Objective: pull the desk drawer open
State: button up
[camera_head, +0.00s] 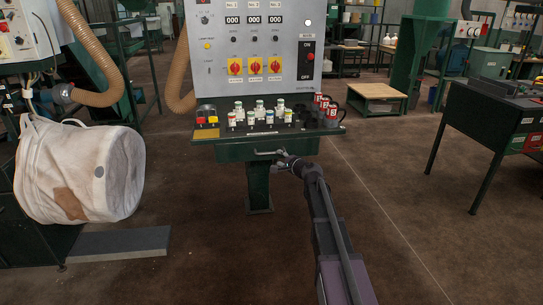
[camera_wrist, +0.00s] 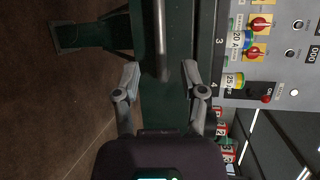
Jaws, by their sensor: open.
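The green desk (camera_head: 230,143) stands below the grey control panel, with its drawer (camera_head: 235,156) under the top; the drawer looks shut. A pale metal bar handle (camera_head: 264,152) runs across the drawer front. My gripper (camera_head: 284,161) is at the right end of this handle. In the wrist view, which is turned sideways, the handle (camera_wrist: 160,35) comes down from the top edge, and its end lies in line between my two open fingertips (camera_wrist: 160,75). The fingers appear apart from the bar on both sides. I cannot tell how deep the bar sits between them.
Small labelled bottles (camera_head: 260,115) and red-labelled black mugs (camera_head: 325,106) stand on the desk top. A white bulk bag (camera_head: 85,175) is at the left above a grey plate (camera_head: 120,243). A dark table (camera_head: 490,120) stands at the right. The floor before the desk is clear.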

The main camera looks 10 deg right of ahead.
aim_at(271, 153)
jog(key=b+x, duration=0.1)
jog(key=x, duration=0.7)
